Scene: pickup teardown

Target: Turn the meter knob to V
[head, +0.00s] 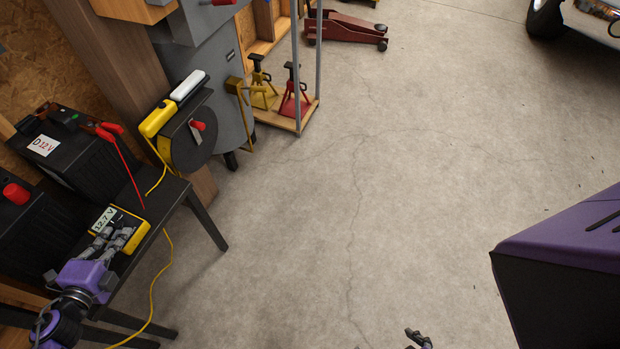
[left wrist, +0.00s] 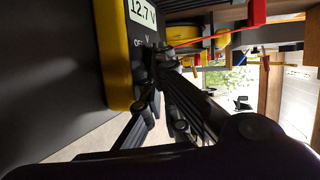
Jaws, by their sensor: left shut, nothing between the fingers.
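The meter (head: 134,238) is a yellow-edged box with a dark face, lying at the front of the dark bench on the left. The marks V and OFF (left wrist: 139,43) are on the face below the display. My left gripper (head: 115,238) is over the meter face; in the left wrist view its shut fingertips (left wrist: 157,57) are at the face beside these marks. The fingers cover the knob, so its pointing is hidden. Part of what looks like my right gripper (head: 418,339) shows at the bottom edge.
A yellow cable (head: 168,265) hangs off the bench (head: 176,200). A cord reel (head: 190,140) stands behind. The concrete floor (head: 350,180) is open.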

